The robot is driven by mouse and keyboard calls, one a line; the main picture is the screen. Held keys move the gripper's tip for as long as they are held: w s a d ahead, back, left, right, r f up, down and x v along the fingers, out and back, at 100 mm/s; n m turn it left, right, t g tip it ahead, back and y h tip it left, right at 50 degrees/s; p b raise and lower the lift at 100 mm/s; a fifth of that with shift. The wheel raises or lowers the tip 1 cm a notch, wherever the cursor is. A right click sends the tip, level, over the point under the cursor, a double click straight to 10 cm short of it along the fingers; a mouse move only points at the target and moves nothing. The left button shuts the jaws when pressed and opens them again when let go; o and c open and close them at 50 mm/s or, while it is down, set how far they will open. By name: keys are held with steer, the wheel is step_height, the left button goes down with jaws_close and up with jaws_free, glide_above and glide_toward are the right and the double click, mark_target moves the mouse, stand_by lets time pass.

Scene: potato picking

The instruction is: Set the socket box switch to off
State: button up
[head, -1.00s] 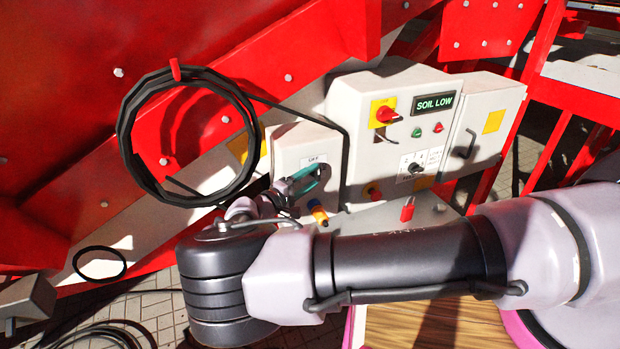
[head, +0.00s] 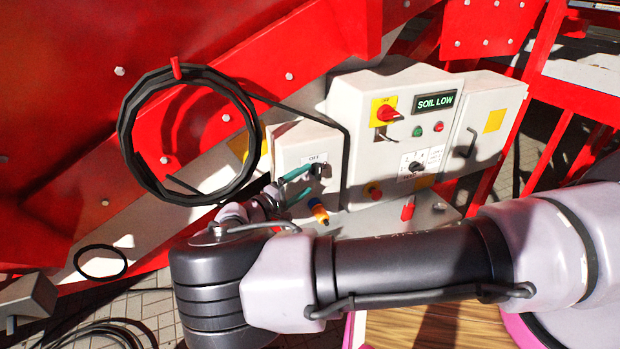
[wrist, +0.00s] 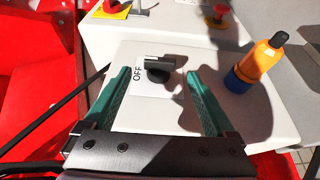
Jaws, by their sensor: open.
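The socket box (head: 290,150) is a pale box on the red machine, with a black rotary switch (head: 318,170) on its face. In the wrist view the switch (wrist: 160,68) has its grip bar lying roughly crosswise, and a white label (wrist: 138,74) reading OFF shows beside it. My gripper (head: 305,182) is open, its green fingers pointing at the box face from the left. In the wrist view the fingers (wrist: 158,80) lie either side of the switch, with gaps on both sides. I cannot tell their exact depth from the face.
An orange and blue plug (head: 318,212) sticks out of the box near the fingers; it also shows in the wrist view (wrist: 257,62). A larger control cabinet (head: 360,130) with a red rotary switch (head: 387,113) stands to the right. A coiled black cable (head: 126,135) hangs at left.

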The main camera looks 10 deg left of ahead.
steer(key=v, duration=0.7)
steer(key=shift+s, duration=0.25)
steer(key=shift+a, duration=0.15)
